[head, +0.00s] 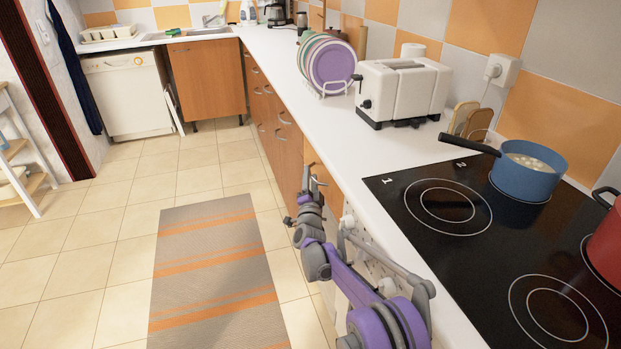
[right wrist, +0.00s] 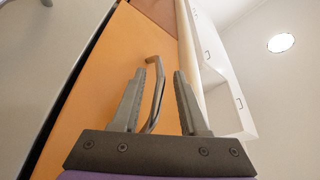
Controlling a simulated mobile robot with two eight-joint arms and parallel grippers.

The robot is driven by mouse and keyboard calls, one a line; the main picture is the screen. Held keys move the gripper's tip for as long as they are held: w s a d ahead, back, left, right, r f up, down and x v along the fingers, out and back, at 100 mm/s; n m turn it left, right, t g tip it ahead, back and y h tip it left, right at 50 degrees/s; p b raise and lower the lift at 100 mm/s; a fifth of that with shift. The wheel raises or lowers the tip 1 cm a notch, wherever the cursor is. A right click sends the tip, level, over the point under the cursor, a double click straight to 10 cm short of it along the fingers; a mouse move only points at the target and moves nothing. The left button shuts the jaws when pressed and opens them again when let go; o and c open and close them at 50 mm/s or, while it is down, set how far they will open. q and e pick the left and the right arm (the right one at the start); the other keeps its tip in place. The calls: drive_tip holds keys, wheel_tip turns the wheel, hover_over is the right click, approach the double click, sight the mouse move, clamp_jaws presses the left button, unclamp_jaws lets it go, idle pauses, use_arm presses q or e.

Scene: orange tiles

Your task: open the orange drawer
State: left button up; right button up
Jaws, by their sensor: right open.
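The orange drawer front (right wrist: 112,66) shows in the right wrist view, tilted in the picture, with a bent metal bar handle (right wrist: 155,100) on it. My right gripper (right wrist: 162,74) is open, with one finger on each side of the handle. The handle runs between the fingers, nearer the left one, and I cannot tell whether it touches. The drawer looks shut. In the head view my right gripper (head: 307,192) is beside the cabinet fronts under the counter, and my arm hides part of them. My left gripper is not in view.
The white counter (head: 290,95) carries a toaster (head: 402,88), a plate rack and a black cooktop (head: 440,215) with a blue pot (head: 528,172). A striped rug (head: 213,265) lies on the tiled floor.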

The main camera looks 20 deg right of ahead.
drive_tip(key=shift+w+d+r, duration=0.1)
drive_tip(key=shift+w, duration=0.2)
clamp_jaws()
idle(1.3)
